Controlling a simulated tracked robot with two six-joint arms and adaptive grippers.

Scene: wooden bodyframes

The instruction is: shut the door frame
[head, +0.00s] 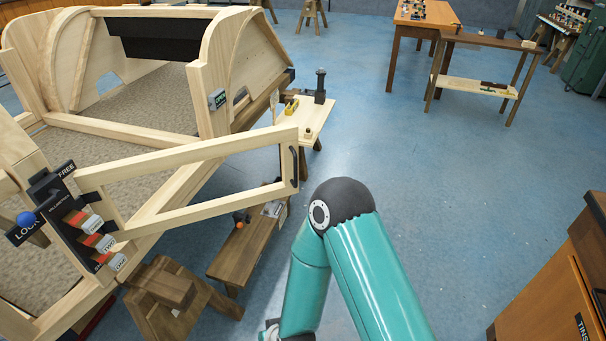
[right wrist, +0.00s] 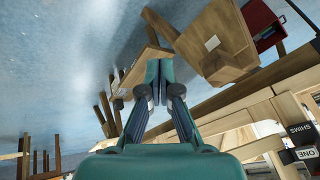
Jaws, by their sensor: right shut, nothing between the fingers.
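The door frame (head: 205,208) is an open rectangle of pale wood. In the head view it stands swung out from the wooden body frame (head: 165,137), its hinge side at the left by a dark block. A black handle (head: 293,167) is on its free end, at the right. My right arm bends in front of and to the right of that end. In the right wrist view my right gripper (right wrist: 159,72) is shut and empty, apart from the wooden stand. My left gripper is not in view.
A blue-knobbed lever (head: 26,219) with LOCK and FREE labels is beside the hinge. A low wooden bench (head: 240,248) and a stool (head: 165,290) stand below the door frame. A small side table (head: 308,118) holds tools.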

